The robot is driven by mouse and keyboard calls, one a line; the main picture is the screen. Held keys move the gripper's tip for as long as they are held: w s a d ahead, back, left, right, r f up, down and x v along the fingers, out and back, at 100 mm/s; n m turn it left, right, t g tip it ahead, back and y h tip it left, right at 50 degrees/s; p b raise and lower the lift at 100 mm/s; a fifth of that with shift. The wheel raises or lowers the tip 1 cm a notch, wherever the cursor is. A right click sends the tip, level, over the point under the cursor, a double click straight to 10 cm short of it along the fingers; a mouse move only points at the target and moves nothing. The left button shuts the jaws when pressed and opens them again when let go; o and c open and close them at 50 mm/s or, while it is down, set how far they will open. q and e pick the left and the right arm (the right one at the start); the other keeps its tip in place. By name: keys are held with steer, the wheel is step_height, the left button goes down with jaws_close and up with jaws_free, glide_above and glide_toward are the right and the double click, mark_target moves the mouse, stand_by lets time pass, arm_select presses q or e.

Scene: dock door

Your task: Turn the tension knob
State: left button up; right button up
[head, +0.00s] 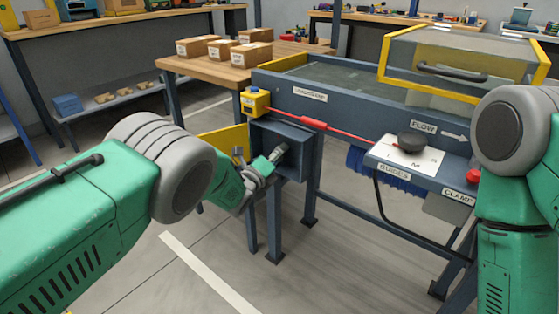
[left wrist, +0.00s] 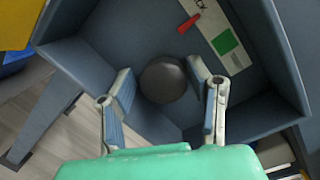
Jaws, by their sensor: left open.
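The tension knob, a dark round knob (left wrist: 163,80), sits on the back wall of an open blue-grey box in the left wrist view. The box (head: 290,135) is mounted below the conveyor's left end in the head view; the knob is hidden there. My left gripper (head: 262,162) is at the mouth of the box. In the left wrist view my left gripper (left wrist: 161,82) is open, with one finger on each side of the knob and gaps between. How far the fingertips are from it in depth I cannot tell. My right gripper is out of view.
Beside the knob is a white plate (left wrist: 218,30) with a green patch and a red pointer (left wrist: 188,24). A yellow switch box (head: 256,102) with a red cord stands above the box. A panel with a black knob (head: 411,141) is at right.

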arm_select(q)
steer(key=shift+w+a, duration=0.1)
steer(key=shift+a, duration=0.1)
steer(key=shift+d, duration=0.5)
steer(key=c, duration=0.9)
steer(key=shift+c, duration=0.2)
